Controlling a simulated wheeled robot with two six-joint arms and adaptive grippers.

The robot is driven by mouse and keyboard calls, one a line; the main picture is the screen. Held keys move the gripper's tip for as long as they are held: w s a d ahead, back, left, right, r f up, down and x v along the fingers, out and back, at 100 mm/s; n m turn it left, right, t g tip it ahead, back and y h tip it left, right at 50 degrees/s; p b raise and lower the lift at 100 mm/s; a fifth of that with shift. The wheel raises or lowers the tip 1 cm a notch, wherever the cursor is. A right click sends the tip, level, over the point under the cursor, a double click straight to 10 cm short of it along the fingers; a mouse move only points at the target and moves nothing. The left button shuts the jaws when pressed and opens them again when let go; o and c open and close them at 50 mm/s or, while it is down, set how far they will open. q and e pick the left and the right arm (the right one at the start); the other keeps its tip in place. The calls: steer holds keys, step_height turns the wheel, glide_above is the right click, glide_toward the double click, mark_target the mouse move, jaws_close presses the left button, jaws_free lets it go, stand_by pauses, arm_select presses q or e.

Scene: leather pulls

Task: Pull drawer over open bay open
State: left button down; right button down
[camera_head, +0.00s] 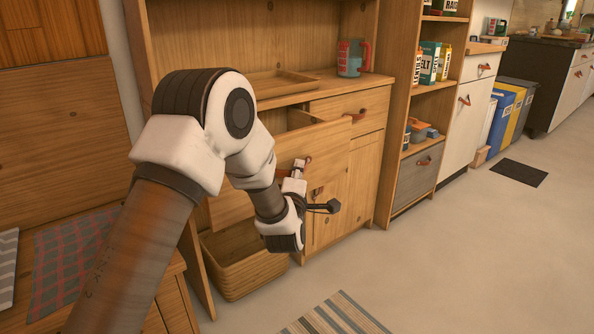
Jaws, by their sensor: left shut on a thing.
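The wooden drawer over the open bay stands pulled out from the cabinet; its front (325,137) sits forward of the neighbouring drawer, and a dark gap shows behind its top edge. My left gripper (300,172) is at the lower part of this front, shut on its brown leather pull (306,161). My wrist and the gripper hide much of the pull and the front's left part. My right gripper is not in view.
A closed drawer (375,103) with a leather pull is to the right, above a cupboard door (363,180). A tray (283,83) and a red-and-green jug (351,58) stand on the cabinet top.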

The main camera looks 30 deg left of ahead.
arm_select(q)
steer(key=c, duration=1.5)
jaws_free()
steer(key=v, duration=1.2)
